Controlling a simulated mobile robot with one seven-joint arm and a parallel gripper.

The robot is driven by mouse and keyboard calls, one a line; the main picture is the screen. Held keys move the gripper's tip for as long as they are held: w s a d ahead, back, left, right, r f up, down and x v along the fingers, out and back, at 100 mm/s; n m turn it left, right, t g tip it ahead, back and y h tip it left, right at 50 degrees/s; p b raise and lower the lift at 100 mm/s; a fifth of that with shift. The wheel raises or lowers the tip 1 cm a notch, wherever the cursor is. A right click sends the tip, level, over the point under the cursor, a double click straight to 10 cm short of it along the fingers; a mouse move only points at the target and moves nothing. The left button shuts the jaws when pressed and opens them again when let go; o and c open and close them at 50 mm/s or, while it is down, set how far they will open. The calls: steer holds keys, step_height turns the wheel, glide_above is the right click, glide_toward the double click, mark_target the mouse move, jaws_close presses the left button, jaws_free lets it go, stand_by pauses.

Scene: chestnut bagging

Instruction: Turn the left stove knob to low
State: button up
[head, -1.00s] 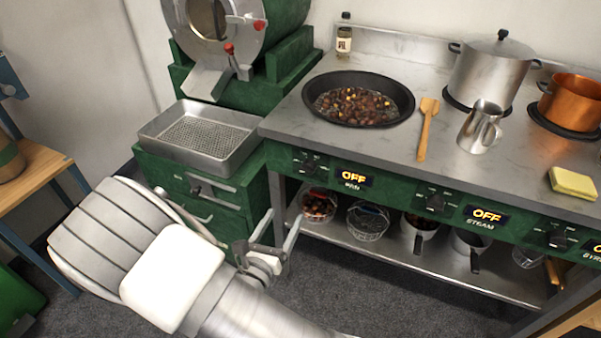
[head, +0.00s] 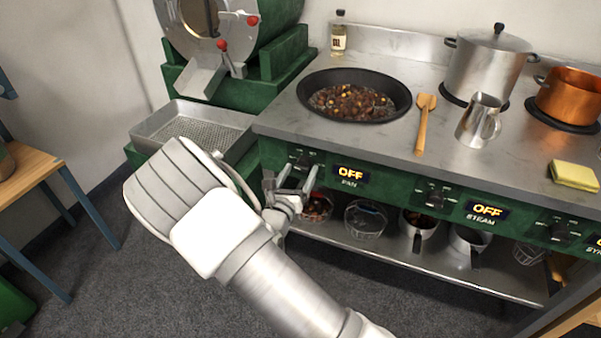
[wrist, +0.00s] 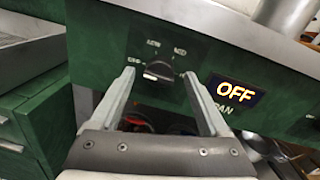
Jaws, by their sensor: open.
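The left stove knob (wrist: 158,71) is a dark dial on the green front panel, with small setting marks around it. It also shows in the head view (head: 304,161), just left of the lit display (head: 351,174) reading OFF above the word PAN. My gripper (head: 291,174) is open in front of the panel, close to this knob. In the wrist view my gripper's two fingers (wrist: 160,82) stand to the left and right of the knob with gaps beside it. I cannot tell how far the tips are from the panel.
A black pan of chestnuts (head: 354,97) stands on the stove above the knob. The STEAM knob (head: 436,195) is further right. A metal tray (head: 160,127) stands at the left. Below, a shelf (head: 390,252) holds baskets and pots.

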steer(key=shift+w+d, duration=0.15)
steer(key=shift+w, duration=0.4)
jaws_close()
